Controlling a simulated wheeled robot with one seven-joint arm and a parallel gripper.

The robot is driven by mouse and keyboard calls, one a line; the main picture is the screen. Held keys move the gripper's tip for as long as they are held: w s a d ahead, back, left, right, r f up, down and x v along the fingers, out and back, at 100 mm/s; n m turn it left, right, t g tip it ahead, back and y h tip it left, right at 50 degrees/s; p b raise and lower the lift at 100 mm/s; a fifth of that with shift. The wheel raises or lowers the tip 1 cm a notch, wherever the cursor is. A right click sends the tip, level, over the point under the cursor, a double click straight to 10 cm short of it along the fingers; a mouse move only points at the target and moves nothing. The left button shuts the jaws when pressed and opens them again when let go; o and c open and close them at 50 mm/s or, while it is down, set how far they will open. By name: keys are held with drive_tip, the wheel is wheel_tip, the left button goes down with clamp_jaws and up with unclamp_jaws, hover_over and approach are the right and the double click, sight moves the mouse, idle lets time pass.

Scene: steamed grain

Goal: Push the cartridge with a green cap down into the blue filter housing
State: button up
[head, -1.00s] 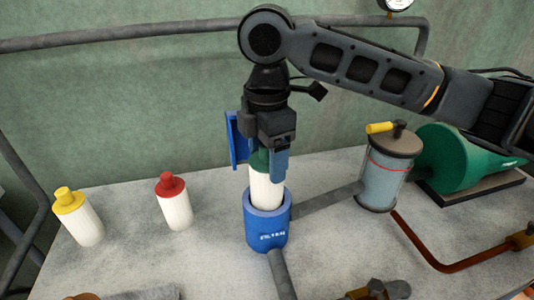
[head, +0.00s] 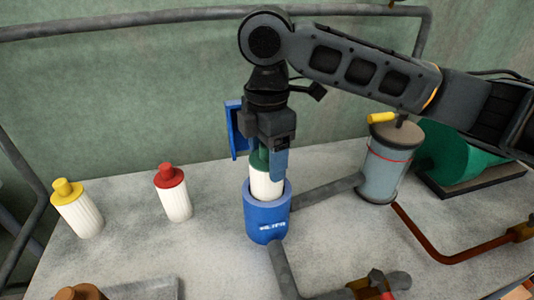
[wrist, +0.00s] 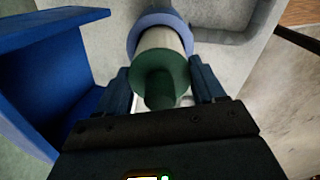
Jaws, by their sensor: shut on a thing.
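The green-capped cartridge has a white body (head: 266,182) and a dark green cap (head: 260,160). It stands roughly upright with its lower part inside the blue filter housing (head: 267,219); a short length of white body shows above the rim. My gripper (head: 264,166) is above the housing, pointing down and shut on the cap. In the wrist view, the fingers lie on either side of the green cap (wrist: 160,78), with the white body and the blue housing rim (wrist: 146,20) beyond. The cartridge's bottom is hidden in the housing.
A yellow-capped cartridge (head: 77,210) and a red-capped cartridge (head: 174,195) stand to the left. A blue panel (head: 236,131) is close beside my gripper. A grey canister (head: 383,168) and pipes lie right of the housing. Bare bench (head: 135,230) lies between the left cartridges and housing.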

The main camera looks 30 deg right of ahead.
drive_tip(key=shift+f, duration=0.2)
drive_tip(key=shift+f, duration=0.35)
drive_tip(key=shift+f+b, duration=1.25)
drive_tip(key=shift+f, duration=0.9)
drive_tip(key=o, duration=1.6)
drive_tip(key=shift+o, duration=0.2)
drive_tip(key=shift+r+p, duration=0.45)
drive_tip(key=shift+r, duration=3.45)
drive_tip(key=shift+r, duration=0.1)
drive_tip(key=shift+r+p, duration=2.4)
